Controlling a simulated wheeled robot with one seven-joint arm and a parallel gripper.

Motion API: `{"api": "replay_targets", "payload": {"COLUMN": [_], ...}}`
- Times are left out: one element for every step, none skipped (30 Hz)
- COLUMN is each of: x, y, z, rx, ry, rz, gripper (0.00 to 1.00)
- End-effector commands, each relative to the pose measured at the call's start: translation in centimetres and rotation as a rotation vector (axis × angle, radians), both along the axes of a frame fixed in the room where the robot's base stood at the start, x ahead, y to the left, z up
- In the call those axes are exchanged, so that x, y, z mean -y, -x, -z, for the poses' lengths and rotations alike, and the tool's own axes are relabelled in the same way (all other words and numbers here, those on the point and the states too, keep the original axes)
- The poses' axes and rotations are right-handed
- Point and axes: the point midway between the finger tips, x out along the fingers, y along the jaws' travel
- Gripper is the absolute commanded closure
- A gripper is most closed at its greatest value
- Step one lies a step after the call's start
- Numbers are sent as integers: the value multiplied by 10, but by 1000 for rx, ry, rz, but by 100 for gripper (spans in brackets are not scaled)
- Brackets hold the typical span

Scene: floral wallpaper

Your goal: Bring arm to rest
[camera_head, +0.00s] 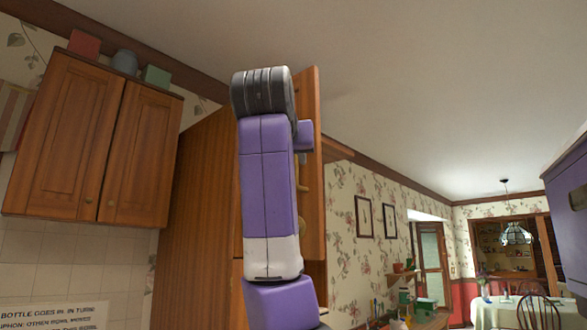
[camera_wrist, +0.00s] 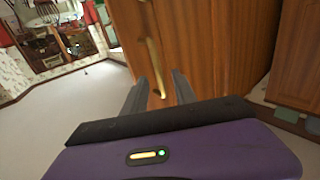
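My arm stands raised in the middle of the head view, in front of a tall wooden cabinet; my gripper itself is hidden there. In the wrist view my gripper (camera_wrist: 160,78) shows two dark fingers spread apart. A brass handle (camera_wrist: 153,50) on a wooden door (camera_wrist: 207,40) lies beyond and between the fingertips. I cannot tell whether a finger touches it. In the head view the wooden door (camera_head: 313,100) stands out behind my arm, its handle (camera_head: 302,178) partly hidden.
A wall cabinet (camera_head: 92,140) hangs at the left, with several canisters (camera_head: 125,62) on top. A low shelf with small items (camera_head: 405,310) stands at the lower right. A dining table (camera_head: 500,312) with a chair (camera_head: 538,312) is farther off. Open room lies right of my arm.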

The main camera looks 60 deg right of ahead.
Motion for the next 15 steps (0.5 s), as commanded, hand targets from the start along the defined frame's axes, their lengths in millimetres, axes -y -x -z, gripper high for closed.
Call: {"api": "replay_targets", "payload": {"x": [-6, -9, -12, -14, -15, -17, -17, -18, -18, -18, -18, -18, -18, -18, -18], "y": [3, 4, 5, 6, 7, 7, 8, 8, 8, 8, 8, 8, 8, 8, 8], "z": [1, 1, 1, 1, 1, 0, 0, 0, 0, 0, 0, 0, 0, 0, 0], "rx": [2, 2, 0, 0, -1, -1, -1, -1, -1, -1, -1, -1, -1, -1, -1], "ry": [1, 1, 1, 0, 0, 0, 0, 0, 0, 0, 0, 0, 0, 0, 0], "rz": [0, 0, 0, -1, -1, -1, -1, 0, 0, 0, 0, 0, 0, 0, 0], "gripper": [67, 67, 67, 67, 67, 67, 67, 67, 67, 67, 67, 67, 67, 67, 67]}}
